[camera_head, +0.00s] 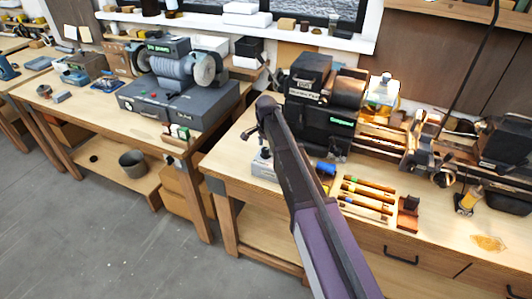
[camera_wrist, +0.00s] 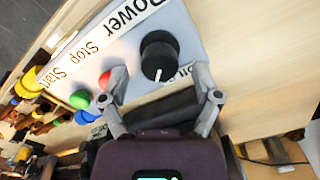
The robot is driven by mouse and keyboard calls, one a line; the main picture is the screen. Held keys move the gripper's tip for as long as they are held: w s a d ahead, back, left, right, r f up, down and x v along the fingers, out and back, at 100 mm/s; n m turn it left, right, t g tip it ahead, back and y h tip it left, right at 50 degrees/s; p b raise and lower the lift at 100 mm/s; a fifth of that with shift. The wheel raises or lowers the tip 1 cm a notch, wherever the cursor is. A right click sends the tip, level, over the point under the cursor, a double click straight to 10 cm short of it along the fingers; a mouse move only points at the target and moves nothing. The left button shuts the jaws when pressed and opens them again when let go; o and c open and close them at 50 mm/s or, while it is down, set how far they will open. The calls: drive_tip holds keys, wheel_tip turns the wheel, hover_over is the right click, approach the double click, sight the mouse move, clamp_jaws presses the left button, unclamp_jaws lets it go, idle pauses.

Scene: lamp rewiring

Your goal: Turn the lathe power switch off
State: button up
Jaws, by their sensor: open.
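The lathe power switch is a round black knob (camera_wrist: 160,52) with a white pointer mark, on a pale grey panel (camera_wrist: 203,42) labelled "Power". The pointer is toward the gripper side, near a partly hidden label. My gripper (camera_wrist: 161,76) is open, its two fingers on either side of the knob in the wrist view; I cannot tell whether they touch it. A red button (camera_wrist: 105,79) and a green button (camera_wrist: 80,99) sit beside "Stop" and "Start" labels. In the head view the lathe (camera_head: 318,112) stands behind my arm, with a small grey box (camera_head: 262,165) below my gripper.
The lathe bench (camera_head: 231,165) holds several wooden-handled tools (camera_head: 367,190) to the right of my arm. A bench grinder (camera_head: 180,85) stands on the left bench. A grey bucket (camera_head: 133,163) sits on the lower shelf. The wood right of the panel is clear in the wrist view.

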drive_tip(key=shift+f, duration=0.4)
clamp_jaws()
